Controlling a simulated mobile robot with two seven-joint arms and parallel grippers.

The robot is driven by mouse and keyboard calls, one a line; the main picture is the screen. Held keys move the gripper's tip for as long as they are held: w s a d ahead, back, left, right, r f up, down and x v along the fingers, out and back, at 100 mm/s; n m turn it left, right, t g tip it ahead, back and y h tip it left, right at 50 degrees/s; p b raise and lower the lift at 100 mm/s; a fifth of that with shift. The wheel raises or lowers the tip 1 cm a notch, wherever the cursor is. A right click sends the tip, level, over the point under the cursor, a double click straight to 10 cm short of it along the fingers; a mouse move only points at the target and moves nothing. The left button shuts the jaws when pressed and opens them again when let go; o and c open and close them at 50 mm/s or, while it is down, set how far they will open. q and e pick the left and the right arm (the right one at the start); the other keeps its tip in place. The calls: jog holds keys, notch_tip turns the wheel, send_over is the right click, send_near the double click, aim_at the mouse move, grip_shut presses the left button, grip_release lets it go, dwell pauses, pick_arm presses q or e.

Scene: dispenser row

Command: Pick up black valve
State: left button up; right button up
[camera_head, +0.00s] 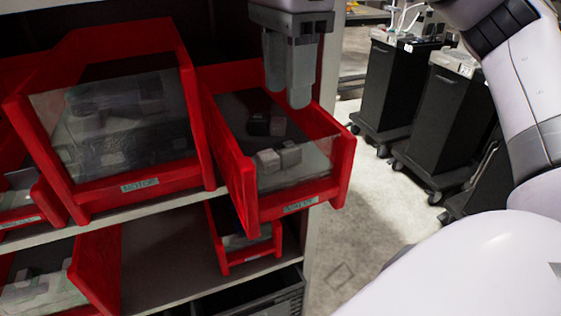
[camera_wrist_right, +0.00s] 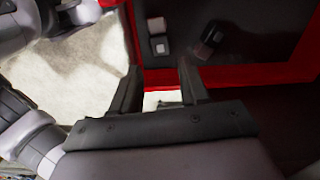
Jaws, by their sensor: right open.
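The black valve (camera_head: 266,124) lies in the open red bin (camera_head: 246,187) at the centre of the head view. In the right wrist view it is a dark piece (camera_wrist_right: 208,38) near the top, on the bin's dark floor. My right gripper (camera_head: 287,97) is open and empty, fingers pointing down above the bin's right part. In the wrist view its fingertips (camera_wrist_right: 157,76) are apart with nothing between them. My left gripper is out of view.
A larger red bin (camera_head: 140,188) of grey parts stands to the left on the same shelf. A smaller red bin (camera_head: 247,258) sits on the shelf below. Black wheeled cabinets (camera_head: 440,120) stand at the right, beyond open floor (camera_head: 345,220).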

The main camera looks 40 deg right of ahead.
aim_at(286, 144)
notch_tip(286, 144, down, 9)
jog(key=shift+r, duration=0.1)
grip_shut()
dwell(0.4)
